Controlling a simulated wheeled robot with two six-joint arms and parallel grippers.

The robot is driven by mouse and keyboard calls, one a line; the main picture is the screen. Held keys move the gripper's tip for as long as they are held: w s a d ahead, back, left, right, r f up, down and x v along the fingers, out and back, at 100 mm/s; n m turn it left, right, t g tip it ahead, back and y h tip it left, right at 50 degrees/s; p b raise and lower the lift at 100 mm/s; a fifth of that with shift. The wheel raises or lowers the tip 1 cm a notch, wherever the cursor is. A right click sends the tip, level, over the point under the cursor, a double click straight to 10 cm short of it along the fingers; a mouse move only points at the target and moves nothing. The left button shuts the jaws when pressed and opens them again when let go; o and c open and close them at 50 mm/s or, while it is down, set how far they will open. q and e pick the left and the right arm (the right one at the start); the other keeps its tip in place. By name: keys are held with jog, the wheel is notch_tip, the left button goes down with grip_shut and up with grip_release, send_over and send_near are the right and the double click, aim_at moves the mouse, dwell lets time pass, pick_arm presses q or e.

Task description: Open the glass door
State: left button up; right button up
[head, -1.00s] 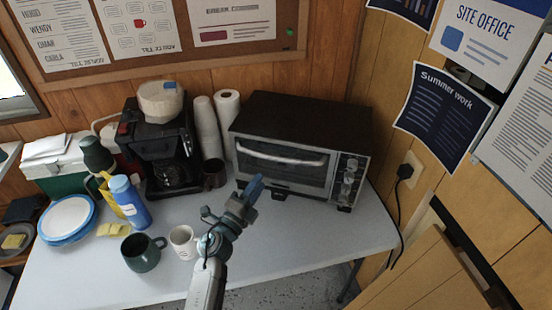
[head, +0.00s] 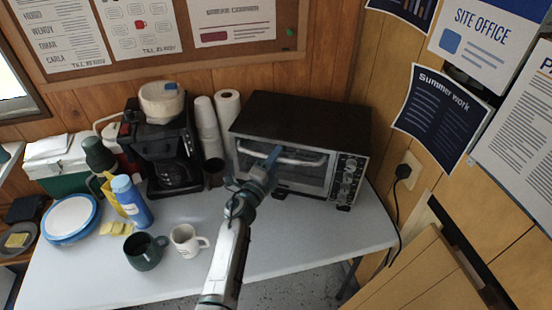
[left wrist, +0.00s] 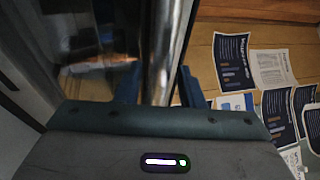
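The toaster oven (head: 300,120) stands at the back right of the table, black on top with a silver front. Its glass door (head: 312,178) looks shut, with a silver bar handle (head: 305,160) along its upper edge. My left gripper (head: 273,158) is at the handle, left of its middle, and covers part of the door. In the left wrist view the handle (left wrist: 163,60) runs between the two fingers of my left gripper (left wrist: 159,88), with a small gap seeming to show beside it. The glass (left wrist: 85,50) is left of it. My right gripper is not in view.
Oven knobs (head: 347,180) are on the right of its front. A coffee maker (head: 165,150) and paper cups (head: 207,125) stand to its left. A dark green mug (head: 143,254) and a white mug (head: 186,241) stand near my left arm. The table's right front (head: 330,230) is clear.

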pick_arm(q)
grip_shut()
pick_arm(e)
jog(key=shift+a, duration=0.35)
pick_arm(q)
jog(key=shift+s, duration=0.1)
jog(key=s+a+f, duration=0.2)
jog(key=s+f, duration=0.3)
jog(key=s, duration=0.4)
jog(key=shift+s+f, duration=0.3)
jog(key=shift+f, duration=0.05)
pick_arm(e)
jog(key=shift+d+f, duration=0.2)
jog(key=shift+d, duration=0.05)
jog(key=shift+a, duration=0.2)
pick_arm(q)
grip_release()
